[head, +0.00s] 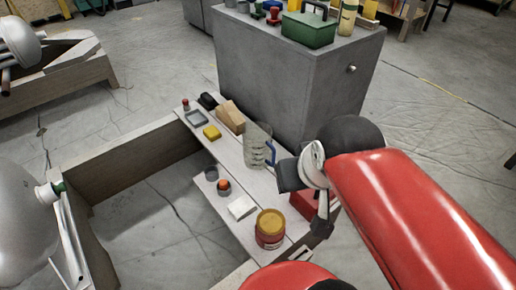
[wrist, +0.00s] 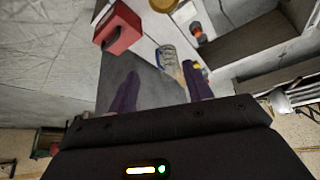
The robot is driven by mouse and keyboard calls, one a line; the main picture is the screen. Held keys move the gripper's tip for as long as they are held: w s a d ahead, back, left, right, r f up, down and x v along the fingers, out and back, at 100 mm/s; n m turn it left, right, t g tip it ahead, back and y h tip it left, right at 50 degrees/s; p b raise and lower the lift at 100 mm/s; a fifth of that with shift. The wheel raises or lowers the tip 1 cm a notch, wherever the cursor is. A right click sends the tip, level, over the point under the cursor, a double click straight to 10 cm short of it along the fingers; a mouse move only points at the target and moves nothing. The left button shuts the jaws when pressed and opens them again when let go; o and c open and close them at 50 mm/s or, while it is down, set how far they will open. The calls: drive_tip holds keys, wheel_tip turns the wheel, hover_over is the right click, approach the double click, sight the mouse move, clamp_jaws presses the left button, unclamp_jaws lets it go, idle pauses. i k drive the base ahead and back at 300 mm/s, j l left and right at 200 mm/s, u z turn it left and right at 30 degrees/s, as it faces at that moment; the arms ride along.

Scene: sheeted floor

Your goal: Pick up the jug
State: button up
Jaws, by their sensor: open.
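The jug (head: 257,148) is clear with measuring marks and a blue handle on its right side. It stands upright on the pale plank ledge, in front of the grey cabinet. In the wrist view the jug (wrist: 168,54) shows small and ahead, beyond the fingertips, with its blue handle to the left. My gripper (wrist: 160,72) is open and empty, its two dark fingers apart. In the head view my gripper is to the right of the jug, apart from it, and its fingers are hard to make out there.
A red box (wrist: 118,27) lies right of the jug in the head view. The grey cabinet (head: 290,85) stands close behind.

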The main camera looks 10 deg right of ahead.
sight(257, 137)
drive_tip(key=k+l+u, duration=0.15)
drive_tip(key=l, duration=0.3)
drive_tip(key=k+l+u, duration=0.1)
drive_tip(key=k+l, duration=0.25)
drive_tip(key=i+l+u, duration=0.15)
drive_tip(key=l, duration=0.25)
drive_tip(key=i+l+u, duration=0.15)
drive_tip(key=l, duration=0.2)
drive_tip(key=l+u, duration=0.15)
drive_tip(key=l, duration=0.25)
drive_tip(key=i+l+u, duration=0.15)
drive_tip(key=i+l, duration=0.15)
drive_tip(key=i, duration=0.2)
